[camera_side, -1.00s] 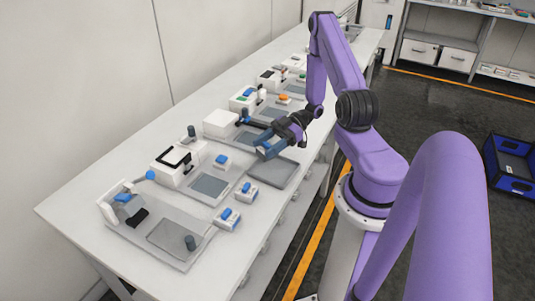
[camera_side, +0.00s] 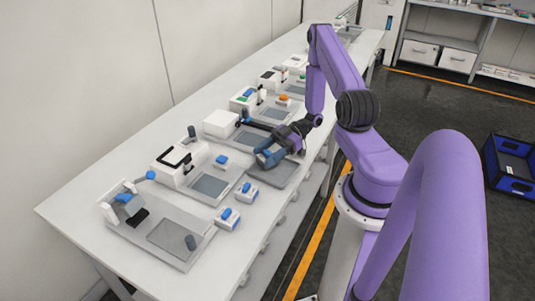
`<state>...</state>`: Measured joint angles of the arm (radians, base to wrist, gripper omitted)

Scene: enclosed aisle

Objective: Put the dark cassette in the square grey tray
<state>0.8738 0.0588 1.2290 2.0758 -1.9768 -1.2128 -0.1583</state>
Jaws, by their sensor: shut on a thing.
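The square grey tray (camera_side: 287,178) lies near the right edge of the long white table. My gripper (camera_side: 265,158) is low over the left and back part of the tray, its blue-grey fingers pointing down and to the left. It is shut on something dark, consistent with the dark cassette. The fingers hide most of it, so I cannot make out its outline. I cannot tell whether it touches the tray floor. The gripper covers part of the tray, and the visible front part of the tray is empty.
A white device with a dark-framed top (camera_side: 176,164) stands left of the tray. Small white boxes with blue tops (camera_side: 246,192) sit in front. A plain white box (camera_side: 221,122) is behind the gripper. More devices line the table's back. A blue crate (camera_side: 512,165) is on the floor.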

